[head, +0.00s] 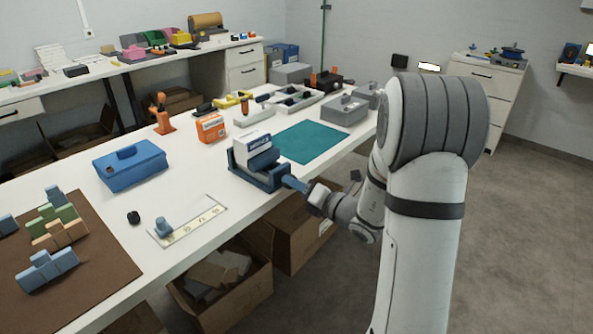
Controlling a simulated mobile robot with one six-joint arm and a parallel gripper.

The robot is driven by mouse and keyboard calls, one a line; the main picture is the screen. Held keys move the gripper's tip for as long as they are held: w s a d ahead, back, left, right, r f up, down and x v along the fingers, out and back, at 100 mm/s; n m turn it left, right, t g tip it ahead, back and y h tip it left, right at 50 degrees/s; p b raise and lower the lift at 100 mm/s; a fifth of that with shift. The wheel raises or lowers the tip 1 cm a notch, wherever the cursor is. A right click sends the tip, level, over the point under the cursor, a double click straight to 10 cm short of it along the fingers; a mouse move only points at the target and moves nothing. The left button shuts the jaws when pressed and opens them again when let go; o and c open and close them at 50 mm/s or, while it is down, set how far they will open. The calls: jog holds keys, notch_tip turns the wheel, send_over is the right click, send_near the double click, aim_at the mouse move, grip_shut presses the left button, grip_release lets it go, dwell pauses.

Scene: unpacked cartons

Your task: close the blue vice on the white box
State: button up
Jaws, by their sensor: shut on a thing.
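The blue vice (270,179) stands near the front edge of the white table, left of the green mat. The white box (257,144) stands upright between its jaws and rises above them. I cannot tell whether both jaws touch the box. The vice's blue handle (296,184) points toward the front right, out over the table edge. My gripper (309,190) is at the end of this handle, shut on it. My fingertips are small in this view and partly hidden by the gripper body.
A blue toolbox (130,166) stands left of the vice. A green mat (314,141) lies behind it to the right. A brown mat (95,265) with coloured blocks is at the front left. Open cartons (225,290) stand on the floor below the table edge.

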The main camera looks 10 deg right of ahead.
jog(key=m+p, duration=0.5)
jog(key=p, duration=0.1)
jog(key=shift+r, duration=0.1)
jog(key=shift+p, duration=0.35)
jog(key=o, duration=1)
jog(key=shift+c, duration=0.2)
jog(key=v, duration=0.7)
jog(key=shift+s+d, duration=0.25)
jog(key=shift+s, duration=0.05)
